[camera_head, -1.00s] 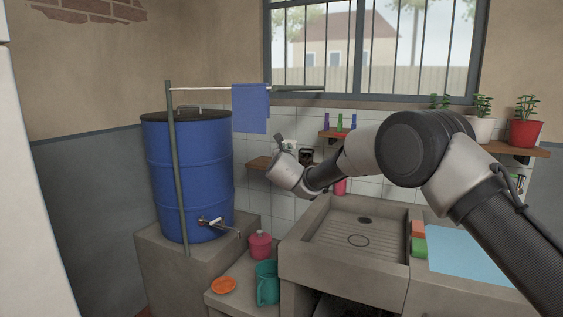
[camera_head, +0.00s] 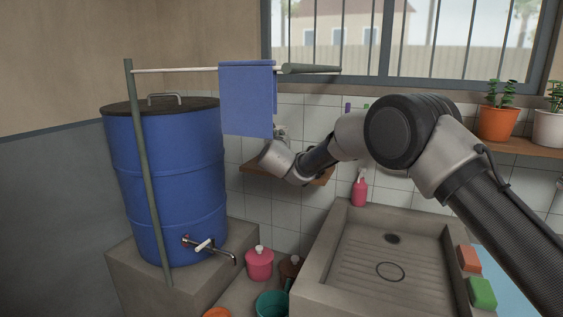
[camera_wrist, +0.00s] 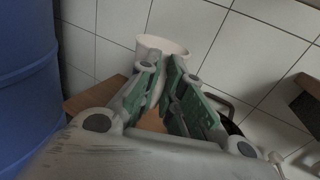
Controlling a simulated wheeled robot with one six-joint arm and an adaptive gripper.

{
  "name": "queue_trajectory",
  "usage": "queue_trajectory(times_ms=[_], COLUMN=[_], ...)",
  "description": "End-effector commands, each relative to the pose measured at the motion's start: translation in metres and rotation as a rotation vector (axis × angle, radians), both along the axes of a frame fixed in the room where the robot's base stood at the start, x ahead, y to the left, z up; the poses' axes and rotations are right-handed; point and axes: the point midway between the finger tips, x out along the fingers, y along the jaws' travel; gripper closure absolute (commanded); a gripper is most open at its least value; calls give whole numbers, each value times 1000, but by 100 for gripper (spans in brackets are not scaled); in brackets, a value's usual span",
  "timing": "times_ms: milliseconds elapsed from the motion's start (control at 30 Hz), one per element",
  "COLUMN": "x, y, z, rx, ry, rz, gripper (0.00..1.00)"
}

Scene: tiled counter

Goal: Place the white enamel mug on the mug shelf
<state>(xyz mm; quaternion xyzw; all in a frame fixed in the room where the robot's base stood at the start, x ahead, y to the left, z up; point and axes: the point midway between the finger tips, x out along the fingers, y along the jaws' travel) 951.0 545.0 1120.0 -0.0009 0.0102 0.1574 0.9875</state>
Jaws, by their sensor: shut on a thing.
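The white enamel mug (camera_wrist: 160,44) shows in the wrist view just beyond my fingertips, against the white tiles. My gripper (camera_wrist: 165,75) is shut on it, and the fingers hide its near side. The wooden mug shelf (camera_head: 252,171) is on the tiled wall right of the blue barrel. Part of the shelf also shows in the wrist view (camera_wrist: 88,98), below and left of the mug. In the head view my wrist covers the middle of the shelf, and I cannot make out the mug there. Whether the mug touches the shelf is unclear.
A blue cloth (camera_head: 247,98) hangs from a rail just above my wrist. The blue barrel (camera_head: 168,185) stands left of the shelf. A dark object (camera_wrist: 228,112) is partly hidden behind the right finger. A pink bottle (camera_head: 360,189) stands by the sink (camera_head: 345,270).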

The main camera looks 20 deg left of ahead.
Motion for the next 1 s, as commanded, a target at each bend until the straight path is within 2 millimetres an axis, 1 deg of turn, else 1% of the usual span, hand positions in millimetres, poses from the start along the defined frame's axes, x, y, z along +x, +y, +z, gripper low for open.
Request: queue_trajectory(times_ms=[33, 167, 333, 500, 567, 833, 867, 900, 967, 1000], x=[0, 0, 0, 0, 0, 0, 0, 0, 0, 0], y=[0, 0, 0, -1, 0, 0, 0, 0, 0, 0], z=[-12, -37, -55, -80, -84, -85, -86, -85, -85, -85], rx=[-4, -4, -2, -1, -1, 0, 0, 0, 0, 0], ry=[2, 2, 0, 1, 0, 1, 1, 1, 1, 1], rz=[0, 0, -1, -2, -1, -1, -1, -1, -1, -1], gripper=[100, 100, 100, 100, 100, 100, 90, 82, 71, 70])
